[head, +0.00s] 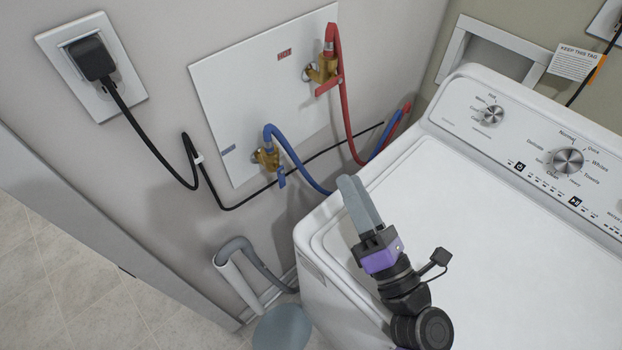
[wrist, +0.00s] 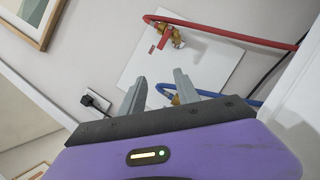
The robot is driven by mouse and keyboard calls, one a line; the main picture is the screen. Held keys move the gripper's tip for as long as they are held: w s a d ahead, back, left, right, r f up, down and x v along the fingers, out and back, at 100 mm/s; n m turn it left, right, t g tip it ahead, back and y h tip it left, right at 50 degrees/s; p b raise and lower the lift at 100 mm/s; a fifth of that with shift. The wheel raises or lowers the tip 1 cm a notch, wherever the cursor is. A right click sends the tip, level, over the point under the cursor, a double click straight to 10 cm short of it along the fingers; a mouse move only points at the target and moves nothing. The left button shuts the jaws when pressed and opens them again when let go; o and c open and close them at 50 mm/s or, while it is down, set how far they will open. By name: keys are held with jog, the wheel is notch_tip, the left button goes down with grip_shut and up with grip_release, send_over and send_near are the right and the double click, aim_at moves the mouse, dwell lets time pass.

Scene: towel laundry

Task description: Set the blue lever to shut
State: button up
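The blue lever (head: 281,178) is a small handle pointing down from the lower brass valve (head: 266,157) on the white wall panel (head: 235,90). A blue hose (head: 295,160) curves out of that valve. My gripper (head: 350,186) is over the left edge of the washer, to the right of the blue lever and apart from it. In the wrist view my gripper (wrist: 160,80) has its grey fingers spread, with nothing between them. The lower valve (wrist: 174,98) shows beyond the fingers there, partly hidden by the right finger. The lever's angle is unclear in that view.
A red lever (head: 329,85) and red hose (head: 345,110) are on the upper valve. The white washer (head: 460,210) fills the right side. A black cord (head: 200,190) runs from a wall plug (head: 92,58) below the panel. A grey drain hose (head: 240,245) stands below.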

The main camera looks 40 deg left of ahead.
jog(key=a+f+n+g, duration=0.3)
jog(key=a+n+g, duration=0.1)
jog(key=a+n, duration=0.25)
jog(key=n+g+h, duration=0.2)
jog(key=n+g, duration=0.1)
jog(key=n, duration=0.4)
send_near(282, 180)
jog(key=shift+w+a+m, duration=0.25)
jog(key=shift+a, duration=0.2)
jog(key=shift+s+n, duration=0.2)
jog(key=shift+n, duration=0.2)
jog(key=a, duration=0.3)
jog(key=a+p, duration=0.1)
jog(key=a, duration=0.2)
jog(key=shift+w+a+r+p, duration=0.1)
jog(key=shift+w+r+p, duration=0.1)
jog(key=shift+w+p, duration=0.1)
jog(key=shift+a+f, duration=0.15)
jog(key=shift+a, duration=0.65)
jog(key=shift+c, duration=0.2)
grip_shut()
